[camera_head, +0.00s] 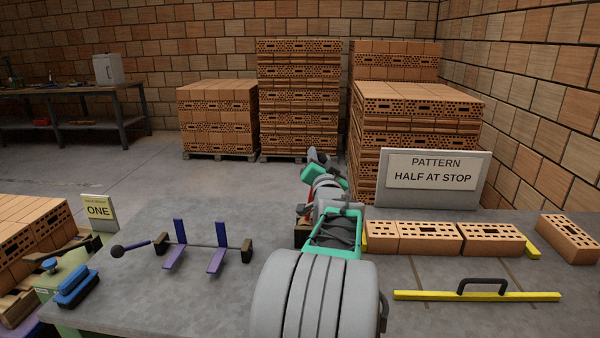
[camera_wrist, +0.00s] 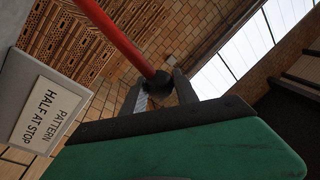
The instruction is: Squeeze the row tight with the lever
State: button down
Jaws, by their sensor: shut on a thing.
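In the wrist view, my gripper (camera_wrist: 161,91) is shut on the dark knob (camera_wrist: 160,81) at the end of the red lever (camera_wrist: 122,42). In the head view, my arm hides most of the lever and the grip. The row on the table right of my arm has a short brick (camera_head: 381,236), then a longer brick (camera_head: 430,238), then another longer brick (camera_head: 493,240). The first two look close together; a thin dark line shows before the third. Yellow pieces show at the left end (camera_head: 364,241) and right end (camera_head: 533,250) of the row.
A sign reading "PATTERN HALF AT STOP" (camera_head: 433,178) stands behind the row. A loose brick (camera_head: 568,238) lies at the far right. A yellow bar with a dark handle (camera_head: 476,296) lies in front. A purple-armed rod tool (camera_head: 196,247) and blue brush (camera_head: 77,286) are left.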

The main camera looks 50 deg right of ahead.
jog(key=s+d+f+m+g+h+b, duration=0.1)
jog(key=s+d+f+m+b, duration=0.3)
jog(key=s, duration=0.4)
jog(key=shift+s+d+f+m, duration=0.2)
jog(key=shift+d+m, duration=0.5)
jog(key=shift+m, duration=0.4)
jog(key=shift+f, duration=0.1)
jog(key=c, duration=1.1)
grip_release()
jog(key=shift+s+d, duration=0.1)
jog(key=shift+o, duration=0.8)
jog(key=shift+h, duration=0.3)
jog(key=v, duration=0.8)
